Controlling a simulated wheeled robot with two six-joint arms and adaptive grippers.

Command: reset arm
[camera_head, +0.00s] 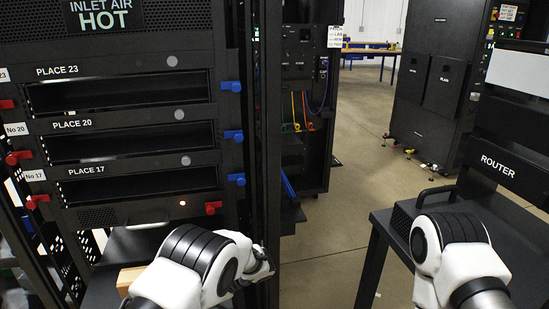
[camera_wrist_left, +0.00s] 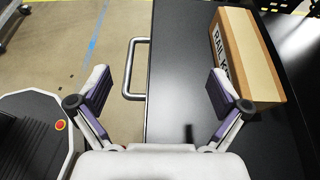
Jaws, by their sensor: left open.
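My left gripper (camera_wrist_left: 160,88) is open in the left wrist view, its two fingers spread wide with nothing between them. It is above the left edge of a black tabletop, close to a metal side handle (camera_wrist_left: 129,70). In the head view my left arm (camera_head: 195,262) comes in at the bottom, in front of the rack, and its gripper cannot be made out. My right arm (camera_head: 450,250) shows at the lower right, beside a dark table. Its gripper is out of the picture.
The rack (camera_head: 130,109) has open slots labelled PLACE 23, 20 and 17, with red and blue latches sticking out. A cardboard box (camera_wrist_left: 242,55) lies on the black tabletop (camera_wrist_left: 180,40). A dark table (camera_head: 385,222) stands right. Floor (camera_head: 335,190) between is clear.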

